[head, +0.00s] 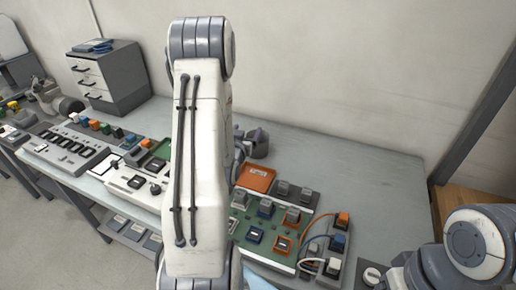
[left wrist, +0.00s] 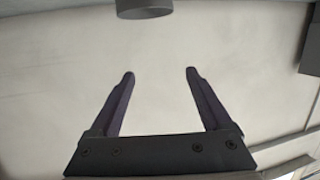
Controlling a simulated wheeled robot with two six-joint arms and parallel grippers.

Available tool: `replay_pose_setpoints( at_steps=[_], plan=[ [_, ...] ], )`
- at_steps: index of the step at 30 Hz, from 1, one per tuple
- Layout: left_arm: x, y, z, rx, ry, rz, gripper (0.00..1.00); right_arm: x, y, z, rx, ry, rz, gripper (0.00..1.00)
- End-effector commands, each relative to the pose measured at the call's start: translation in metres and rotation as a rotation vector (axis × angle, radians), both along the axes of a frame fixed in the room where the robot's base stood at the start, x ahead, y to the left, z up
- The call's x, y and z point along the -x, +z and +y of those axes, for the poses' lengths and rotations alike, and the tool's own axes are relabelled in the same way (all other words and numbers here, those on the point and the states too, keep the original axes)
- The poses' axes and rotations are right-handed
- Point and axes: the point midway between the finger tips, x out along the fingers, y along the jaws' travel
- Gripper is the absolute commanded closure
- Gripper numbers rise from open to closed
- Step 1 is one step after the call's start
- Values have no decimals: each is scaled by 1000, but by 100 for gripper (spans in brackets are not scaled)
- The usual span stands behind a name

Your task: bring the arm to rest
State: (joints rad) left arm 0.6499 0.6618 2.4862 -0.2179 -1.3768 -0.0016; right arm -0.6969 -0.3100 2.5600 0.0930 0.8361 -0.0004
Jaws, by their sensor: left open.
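My left arm (head: 205,150) stands upright across the middle of the head view and hides part of the bench behind it. In the left wrist view my left gripper (left wrist: 160,73) is open, its two dark fingers spread apart. Nothing is between them, and a pale, plain surface lies behind. In the head view the left gripper is mostly hidden by the arm. Part of my right arm (head: 475,245) shows at the lower right; its gripper is out of view.
A long grey bench (head: 360,180) runs along the wall, bare at its back right. A green board (head: 264,238) with several coloured modules lies right of the left arm. More panels lie to the left. A drawer cabinet (head: 110,76) stands at the back left.

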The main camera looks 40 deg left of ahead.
Motion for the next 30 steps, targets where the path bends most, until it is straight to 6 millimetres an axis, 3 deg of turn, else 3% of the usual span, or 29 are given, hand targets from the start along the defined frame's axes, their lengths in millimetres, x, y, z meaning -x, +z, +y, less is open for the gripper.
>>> replay_pose_setpoints(
  at_steps=[2,6,24,27,30],
  plan=[
    [10,6,-4,3,1,4,18,0,13,0,1,0,1,31],
    [21,7,-9,2,1,1,18,0,21,0,-1,0,-1,31],
    [22,6,-13,0,-5,5,18,0,21,0,0,0,0,31],
    [11,6,-30,8,-46,44,18,0,21,0,0,0,0,31],
    [-6,6,-67,26,-130,135,18,0,21,0,0,0,0,31]
  ],
)
